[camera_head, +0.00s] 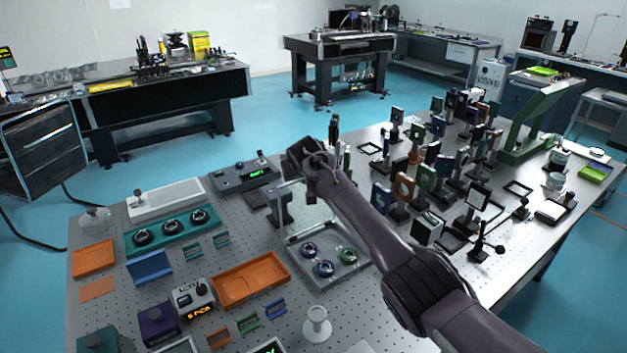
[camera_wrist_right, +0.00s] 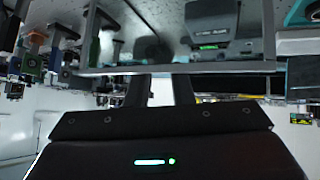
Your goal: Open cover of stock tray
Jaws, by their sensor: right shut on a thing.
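The stock tray (camera_head: 345,271) is a shallow grey tray on the perforated optical table, with several blue, purple and green ringed optics inside. Its clear cover (camera_head: 312,214) stands raised and steeply tilted at the tray's back edge. My right gripper (camera_head: 303,163) is at the top of the cover, its arm reaching in from the lower right. In the right wrist view, the two dark fingers (camera_wrist_right: 159,82) meet the cover's pale rim (camera_wrist_right: 235,67), and the gripper is shut on it. The exact contact is partly hidden. My left gripper is not in view.
A grey device with a green display (camera_head: 246,174) stands behind the tray. An orange tray (camera_head: 250,284) lies to the left and a white pedestal (camera_head: 317,325) in front. Many mounted optics (camera_head: 404,186) crowd the table to the right, beside my arm.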

